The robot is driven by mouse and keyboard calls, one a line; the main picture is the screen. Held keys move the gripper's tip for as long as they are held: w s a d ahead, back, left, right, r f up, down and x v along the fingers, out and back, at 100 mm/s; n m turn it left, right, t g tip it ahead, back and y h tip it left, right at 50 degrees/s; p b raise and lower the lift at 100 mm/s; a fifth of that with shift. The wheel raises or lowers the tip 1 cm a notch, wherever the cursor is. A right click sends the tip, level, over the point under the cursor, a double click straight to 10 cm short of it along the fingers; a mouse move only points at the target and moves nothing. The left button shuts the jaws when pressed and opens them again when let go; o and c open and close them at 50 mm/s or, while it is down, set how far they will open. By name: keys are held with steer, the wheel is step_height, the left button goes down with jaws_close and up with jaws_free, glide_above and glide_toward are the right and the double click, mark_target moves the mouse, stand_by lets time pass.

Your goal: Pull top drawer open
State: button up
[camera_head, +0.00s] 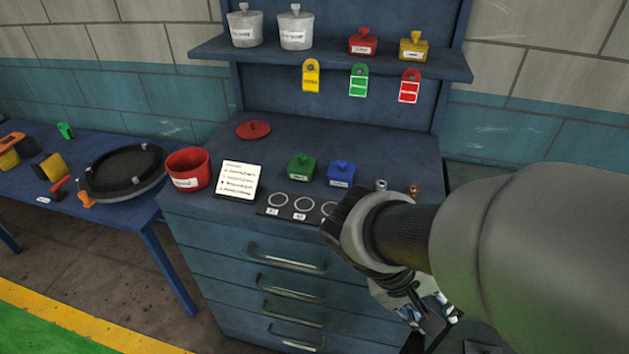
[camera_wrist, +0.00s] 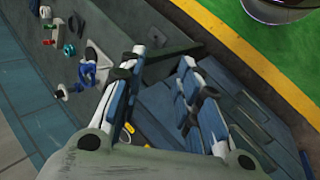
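The blue drawer cabinet (camera_head: 230,240) stands in the middle of the head view. Its top drawer (camera_head: 220,242) looks flush with the front and has a horizontal metal bar handle (camera_head: 286,261). My gripper (camera_head: 432,312) is in front of the cabinet's right side, to the right of and apart from that handle. In the wrist view its two fingers (camera_wrist: 165,95) are spread with a gap between them and nothing held. My arm hides the right part of the cabinet front and top.
More drawers with bar handles (camera_head: 290,289) lie below. On the cabinet top are a red pot (camera_head: 188,169), a note card (camera_head: 238,180), a green block (camera_head: 301,167) and a blue block (camera_head: 341,173). A blue table (camera_head: 120,214) stands left. A shelf (camera_head: 335,58) is above.

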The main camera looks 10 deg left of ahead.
steer(key=w+a+f+n+t+h+p, duration=0.2)
steer(key=w+a+f+n+t, duration=0.15)
steer(key=a, duration=0.35)
steer(key=w+a+f+n+t+h+p, duration=0.25)
steer(key=w+a+t, duration=0.2)
steer(key=a, duration=0.25)
steer(key=n+t+y+p, duration=0.3)
steer(key=n+t+y, duration=0.45)
steer(key=y, duration=0.25)
glide_toward(288, 263)
steer(key=shift+n+g, duration=0.35)
steer(key=shift+g, duration=0.2)
steer(key=b+x, duration=0.2)
steer(key=x, duration=0.8)
steer(key=shift+w+r, duration=0.1)
steer(key=shift+w, duration=0.05)
steer(key=shift+a, duration=0.1)
steer(key=shift+c, duration=0.5)
jaws_close()
